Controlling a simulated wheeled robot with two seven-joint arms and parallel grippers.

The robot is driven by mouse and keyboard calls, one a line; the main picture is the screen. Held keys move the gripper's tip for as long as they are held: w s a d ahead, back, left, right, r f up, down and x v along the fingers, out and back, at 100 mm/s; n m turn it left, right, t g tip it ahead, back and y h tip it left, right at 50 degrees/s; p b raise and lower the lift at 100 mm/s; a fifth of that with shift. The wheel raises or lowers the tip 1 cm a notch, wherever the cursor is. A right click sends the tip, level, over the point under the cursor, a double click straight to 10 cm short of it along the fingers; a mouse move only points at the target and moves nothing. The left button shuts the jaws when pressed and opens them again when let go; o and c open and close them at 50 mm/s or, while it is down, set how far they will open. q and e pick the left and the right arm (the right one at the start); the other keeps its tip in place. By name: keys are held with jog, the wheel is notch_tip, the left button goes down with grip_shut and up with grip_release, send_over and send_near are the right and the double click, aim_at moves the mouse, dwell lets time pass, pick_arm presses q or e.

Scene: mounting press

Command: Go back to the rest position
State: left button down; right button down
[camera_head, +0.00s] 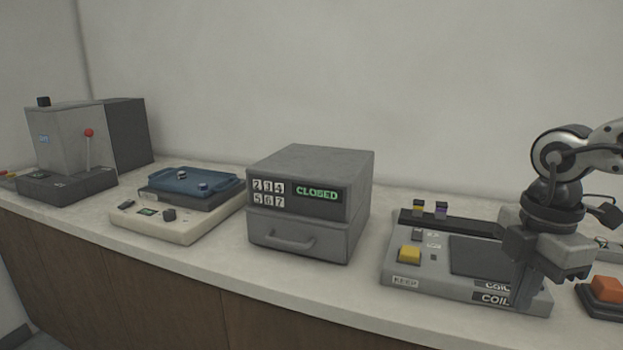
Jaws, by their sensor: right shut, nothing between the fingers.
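My right gripper (532,295) is at the right of the head view, pointing down over the right part of a grey board (400,268) with a yellow button and a "KEEP" label. Its fingers are shut with nothing between them. They hide part of the board and of its "COIL" labels. I cannot tell whether the fingertips touch the board. My left gripper is not in view.
A grey box with a drawer (296,243) reads "CLOSED". Left of it are a blue tray (205,178) on a cream device (150,230) and a grey press with a red-knobbed lever (89,133). An orange button (606,289) is at far right. The counter's front strip is clear.

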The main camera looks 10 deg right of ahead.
jog(key=s+a+f+m+t+y+p, duration=0.1)
jog(key=a+f+m+t+y, duration=0.25)
jog(key=f+t, duration=0.4)
jog(key=a+f+m+t+y, duration=0.3)
jog(key=f+m+t+y, duration=0.25)
jog(key=f, duration=0.35)
jog(key=s+a+f+m+g+h, duration=0.2)
jog(key=s+a+f+m+h, duration=0.3)
jog(key=a+f, duration=0.5)
jog(key=s+a+m, duration=0.2)
jog(key=a, duration=0.1)
jog(key=shift+s+f+h+p, duration=0.2)
jog(key=shift+s+h+p, duration=0.1)
jog(key=shift+s+p, duration=0.1)
